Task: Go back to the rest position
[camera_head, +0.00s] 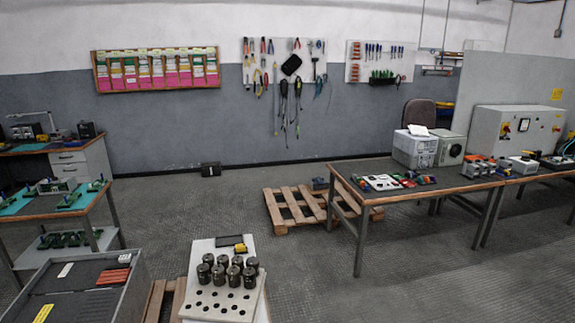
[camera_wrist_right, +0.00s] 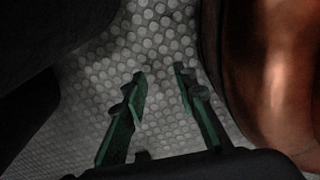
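My right gripper (camera_wrist_right: 160,76) shows in the right wrist view. Its two green fingers are apart with nothing between them, and studded grey floor (camera_wrist_right: 160,35) lies beyond. Neither gripper nor arm shows in the head view, so my left gripper is out of sight. A white rack (camera_head: 218,304) stands at the bottom centre of the head view, with several dark cylindrical capacitors (camera_head: 233,276) upright in its rear rows. Its front holes are empty.
A grey bin (camera_head: 133,283) stands at the lower left, beside the rack. A wooden pallet (camera_head: 290,207) lies on the floor behind. A table (camera_head: 440,182) with small parts stands at the right, and workbenches (camera_head: 30,217) at the left. The floor at lower right is clear.

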